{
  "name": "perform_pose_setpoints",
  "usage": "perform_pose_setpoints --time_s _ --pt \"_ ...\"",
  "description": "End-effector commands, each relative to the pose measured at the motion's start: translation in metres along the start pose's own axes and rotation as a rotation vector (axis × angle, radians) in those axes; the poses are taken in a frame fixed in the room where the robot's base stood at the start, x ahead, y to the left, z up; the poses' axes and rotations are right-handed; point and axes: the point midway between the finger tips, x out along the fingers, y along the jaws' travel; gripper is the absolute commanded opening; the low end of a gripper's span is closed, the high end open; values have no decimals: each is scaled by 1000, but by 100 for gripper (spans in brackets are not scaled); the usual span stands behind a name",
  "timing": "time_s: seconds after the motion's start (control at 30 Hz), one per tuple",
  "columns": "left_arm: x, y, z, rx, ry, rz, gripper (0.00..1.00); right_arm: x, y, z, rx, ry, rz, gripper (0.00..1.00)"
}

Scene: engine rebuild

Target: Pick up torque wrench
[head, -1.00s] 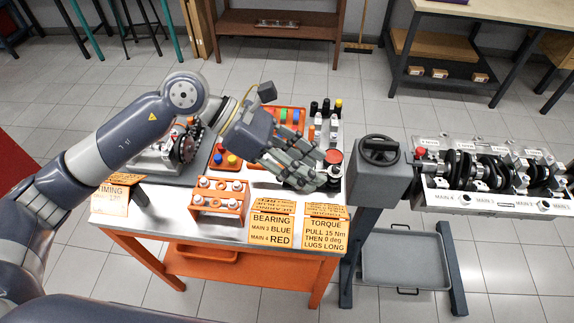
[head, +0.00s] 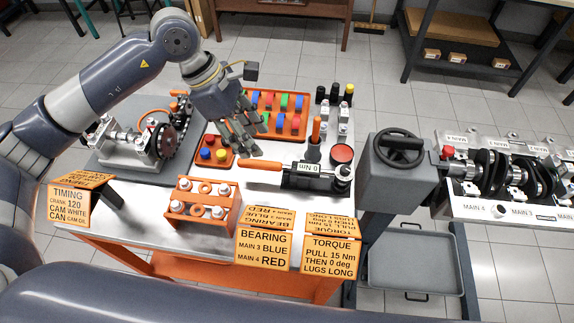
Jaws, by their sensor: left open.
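The torque wrench lies across the front right of the steel-topped cart, with an orange handle (head: 260,164) on the left and a dark body (head: 302,172) with a "0 Nm" display. Its round head is at the right end. My left gripper (head: 244,142) is open and empty, with its fingers spread and pointing down. It is just behind and left of the handle, near the coloured-peg trays, and looks apart from the wrench. My right gripper is not in view.
An orange rack (head: 203,205) with silver parts stands in front of the handle. An upright orange-handled tool (head: 315,135) and a red-topped cylinder (head: 342,153) stand behind the wrench. Orange instruction signs (head: 263,247) line the front edge. A grey handwheel unit (head: 390,180) is right of the cart.

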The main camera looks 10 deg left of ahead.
Motion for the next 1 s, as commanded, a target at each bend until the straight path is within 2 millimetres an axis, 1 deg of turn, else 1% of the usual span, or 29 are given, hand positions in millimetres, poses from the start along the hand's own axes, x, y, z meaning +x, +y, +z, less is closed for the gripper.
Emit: perform_pose_setpoints --time_s 0.03,0.17,0.27,0.4,0.5,0.67,0.77,0.87,0.9,1.0 --pt "10 0 -4 0 1 1 42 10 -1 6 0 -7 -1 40" --pt "16 0 -6 0 2 0 42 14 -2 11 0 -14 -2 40" --pt "25 0 -5 -1 2 -5 42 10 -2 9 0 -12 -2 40" --pt "47 0 -4 -1 1 -4 42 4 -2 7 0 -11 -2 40" --pt "60 0 -4 0 1 -3 42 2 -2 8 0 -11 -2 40" --pt "71 1 -4 -1 1 -2 42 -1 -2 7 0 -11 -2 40" --pt "82 3 -1 -1 0 -5 42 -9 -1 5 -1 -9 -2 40" --pt "97 7 1 -1 1 -5 42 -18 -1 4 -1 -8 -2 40" --pt "104 7 0 -2 0 -5 42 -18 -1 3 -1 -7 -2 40" --pt "116 7 -1 -1 0 -2 42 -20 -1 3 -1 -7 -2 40"
